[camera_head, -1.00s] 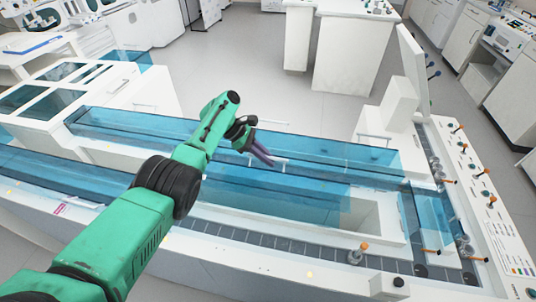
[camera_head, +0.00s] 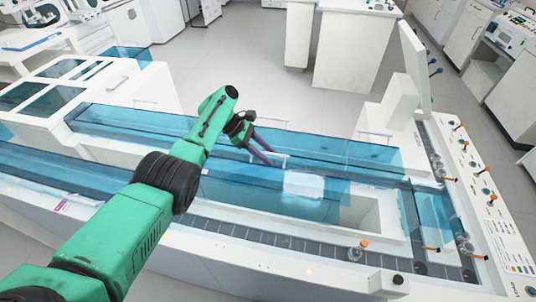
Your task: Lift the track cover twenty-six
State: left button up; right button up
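Transparent blue track covers lie in long rows over the white tube track. The long rear cover (camera_head: 340,150) spans the back of the track. A front middle cover (camera_head: 250,190) lies nearer, with a bright white patch on its right part. My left gripper (camera_head: 272,158) is above the covers, its dark purple fingers slightly apart and pointing right and down. The fingertips are close to a small pale handle (camera_head: 283,157); I cannot tell whether they touch it. No number is readable on any cover. My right gripper is not in view.
A front left cover (camera_head: 60,175) and a right end cover (camera_head: 442,212) lie over other track parts. A tube with an orange cap (camera_head: 358,252) stands on the dark conveyor. A white machine (camera_head: 390,105) rises at the right rear. Open floor lies behind the track.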

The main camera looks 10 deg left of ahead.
pick_arm(q)
jog(key=b+v, duration=0.2)
jog(key=v, duration=1.1)
jog(key=shift+a+r, duration=0.25)
jog(key=shift+a, duration=0.05)
